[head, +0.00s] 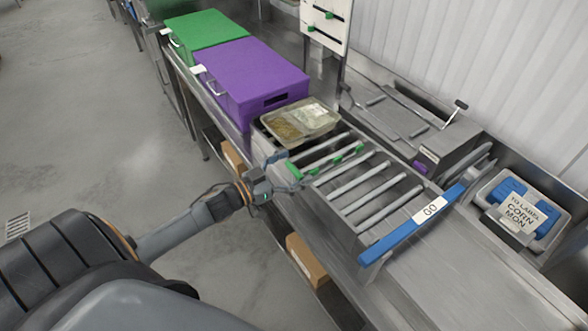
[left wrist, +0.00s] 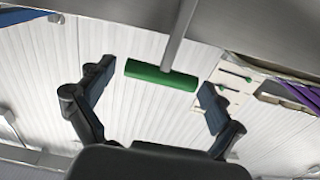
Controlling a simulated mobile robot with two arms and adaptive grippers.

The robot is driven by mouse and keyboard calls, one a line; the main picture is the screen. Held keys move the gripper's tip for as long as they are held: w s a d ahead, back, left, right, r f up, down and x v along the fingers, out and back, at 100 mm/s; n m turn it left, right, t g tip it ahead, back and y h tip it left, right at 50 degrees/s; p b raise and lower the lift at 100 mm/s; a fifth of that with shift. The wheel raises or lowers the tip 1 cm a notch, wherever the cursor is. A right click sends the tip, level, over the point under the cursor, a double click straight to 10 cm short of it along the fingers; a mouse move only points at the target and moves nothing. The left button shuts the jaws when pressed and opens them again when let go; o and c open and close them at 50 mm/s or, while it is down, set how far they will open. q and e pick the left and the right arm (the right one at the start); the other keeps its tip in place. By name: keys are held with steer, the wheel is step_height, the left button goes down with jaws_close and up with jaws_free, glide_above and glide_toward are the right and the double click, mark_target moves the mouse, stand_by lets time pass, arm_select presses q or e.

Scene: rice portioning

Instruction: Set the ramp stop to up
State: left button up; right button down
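A green handle (head: 293,170) sits at the near edge of the roller ramp (head: 372,190), in line with several small green pieces across the rollers. My left gripper (head: 281,172) is beside this handle. In the left wrist view, a green bar (left wrist: 160,75) on a grey rod lies between the spread fingers of my left gripper (left wrist: 155,92), with gaps on both sides. The gripper is open and holds nothing. I cannot tell for certain whether the stop is up or down. My right gripper is not in view.
A tray of food (head: 300,122) stands at the ramp's upper end. A blue bar (head: 400,235) labelled GO crosses its lower end. Purple (head: 250,75) and green (head: 203,30) boxes stand behind left. A labelled container (head: 520,208) is at right. The floor at left is clear.

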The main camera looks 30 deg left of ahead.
arm_select(q)
steer(key=shift+s+f, duration=0.1)
steer(key=shift+f, duration=0.15)
steer(key=shift+s, duration=0.15)
steer(key=v, duration=1.1)
steer(key=shift+s+a, duration=0.25)
steer(key=shift+s, duration=0.05)
steer(key=s+a+f+n+g+y+b, duration=0.1)
steer(key=s+f+g+y, duration=0.15)
steer(key=f, duration=0.85)
steer(key=s+a+f+n+g+y+b, duration=0.15)
steer(key=s+f, duration=0.25)
steer(key=f, duration=0.7)
steer(key=s+a+f+n+g+y+b, duration=0.1)
steer(key=s+f+n+g+y+b, duration=0.15)
steer(key=f, duration=0.95)
steer(key=s+d+f+m+g+b, duration=0.1)
steer(key=s+d+f+g, duration=0.3)
steer(key=s+d+f, duration=0.4)
steer(key=s+d+f+m+g+b, duration=0.2)
steer(key=s+d+f+g, duration=0.3)
steer(key=s+f, duration=0.9)
steer(key=s+d, duration=0.2)
steer(key=d, duration=0.1)
steer(key=shift+s+d+f, duration=0.15)
steer(key=shift+d+f, duration=0.05)
steer(key=shift+d, duration=0.2)
